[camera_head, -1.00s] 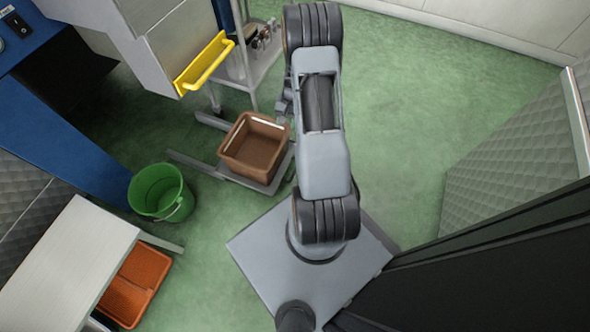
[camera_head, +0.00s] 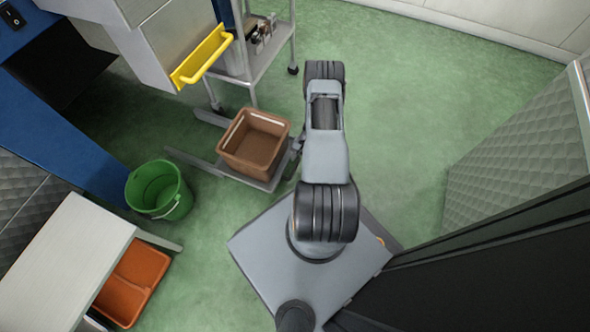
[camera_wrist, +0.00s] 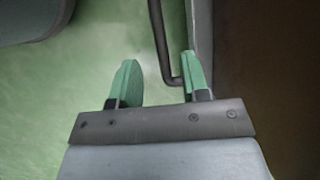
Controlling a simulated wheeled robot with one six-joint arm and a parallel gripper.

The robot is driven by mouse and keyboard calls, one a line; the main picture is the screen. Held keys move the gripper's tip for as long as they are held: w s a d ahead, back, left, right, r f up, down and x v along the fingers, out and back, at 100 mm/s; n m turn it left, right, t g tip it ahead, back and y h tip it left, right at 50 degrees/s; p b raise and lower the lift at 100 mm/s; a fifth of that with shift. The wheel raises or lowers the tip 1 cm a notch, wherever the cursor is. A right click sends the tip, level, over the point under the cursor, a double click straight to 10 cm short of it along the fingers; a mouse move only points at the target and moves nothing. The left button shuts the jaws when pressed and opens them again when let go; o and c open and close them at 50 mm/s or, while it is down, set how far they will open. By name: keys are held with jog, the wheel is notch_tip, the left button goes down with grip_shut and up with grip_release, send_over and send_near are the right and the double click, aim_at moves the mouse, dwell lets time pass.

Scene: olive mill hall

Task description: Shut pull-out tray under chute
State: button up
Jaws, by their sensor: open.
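A low grey pull-out tray (camera_head: 276,181) lies near the floor at the centre-left, with a brown crate (camera_head: 254,147) on it. Its grey edge (camera_wrist: 201,40) also shows in the wrist view, with the brown crate wall (camera_wrist: 255,60) at right. A dark bar handle (camera_wrist: 160,40) stands off that edge. My gripper (camera_wrist: 160,62) is open, and the bar lies between its green fingers in the picture; I cannot tell whether they touch it. In the head view my arm largely hides the gripper, beside the tray's right side. The steel chute housing (camera_head: 175,45) is up left.
A yellow handled front (camera_head: 203,58) juts from the housing. A steel trolley (camera_head: 265,60) stands behind the tray. A green bucket (camera_head: 158,190), pale bench (camera_head: 60,265) and orange bin (camera_head: 132,285) are at left. Green floor is open at upper right.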

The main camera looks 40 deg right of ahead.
aim_at(294, 170)
jog(key=shift+b+x, duration=0.9)
jog(key=shift+x, duration=2)
grip_shut()
